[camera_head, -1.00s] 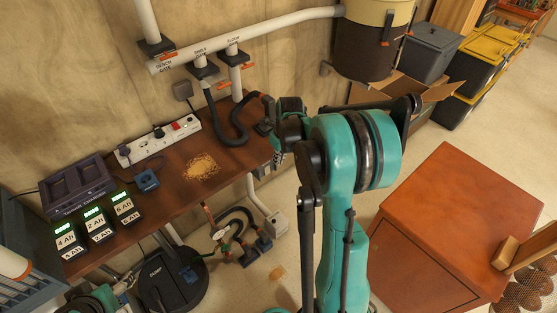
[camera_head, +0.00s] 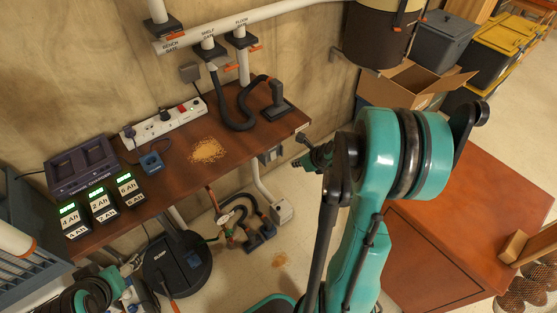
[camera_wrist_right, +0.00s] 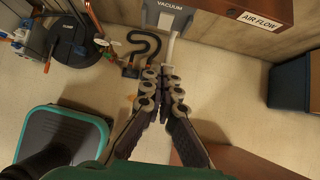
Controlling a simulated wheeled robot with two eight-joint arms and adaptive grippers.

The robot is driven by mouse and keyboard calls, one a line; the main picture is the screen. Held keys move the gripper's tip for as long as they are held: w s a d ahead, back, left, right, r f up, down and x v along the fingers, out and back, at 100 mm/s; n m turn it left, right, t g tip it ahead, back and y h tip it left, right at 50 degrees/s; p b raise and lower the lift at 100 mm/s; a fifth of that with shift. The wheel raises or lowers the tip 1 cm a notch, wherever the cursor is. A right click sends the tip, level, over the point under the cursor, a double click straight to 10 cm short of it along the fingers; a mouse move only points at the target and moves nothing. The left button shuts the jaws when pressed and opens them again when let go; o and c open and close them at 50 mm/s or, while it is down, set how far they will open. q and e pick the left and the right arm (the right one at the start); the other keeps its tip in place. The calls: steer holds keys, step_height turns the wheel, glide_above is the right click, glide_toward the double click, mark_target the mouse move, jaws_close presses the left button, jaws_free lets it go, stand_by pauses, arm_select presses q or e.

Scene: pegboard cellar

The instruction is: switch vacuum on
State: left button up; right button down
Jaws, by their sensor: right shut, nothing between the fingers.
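A grey box labelled VACUUM (camera_wrist_right: 163,14) hangs under the bench end at the top of the right wrist view. A switch on it cannot be made out. A box under the bench's right end also shows in the head view (camera_head: 270,155), partly hidden by the bench. My right gripper (camera_head: 306,150) is just right of the bench end in the head view. In the right wrist view its fingers (camera_wrist_right: 163,74) are together and empty, below the VACUUM box and apart from it. A brown and cream drum (camera_head: 376,38) hangs on the wall.
The bench (camera_head: 230,125) carries a dark hose with a nozzle (camera_head: 277,103), sawdust (camera_head: 207,150), a power strip (camera_head: 165,123) and battery chargers (camera_head: 80,170). A red-brown cabinet (camera_head: 430,245) stands at right. An AIR FLOW label (camera_wrist_right: 260,21) marks the bench end. Floor below is partly clear.

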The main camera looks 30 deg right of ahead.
mark_target(273, 156)
steer(key=w+r+b+x, duration=0.1)
steer(key=b+x, duration=0.4)
steer(key=x, duration=0.8)
steer(key=shift+w+r, duration=0.4)
steer(key=shift+w, duration=0.2)
steer(key=shift+a, duration=0.1)
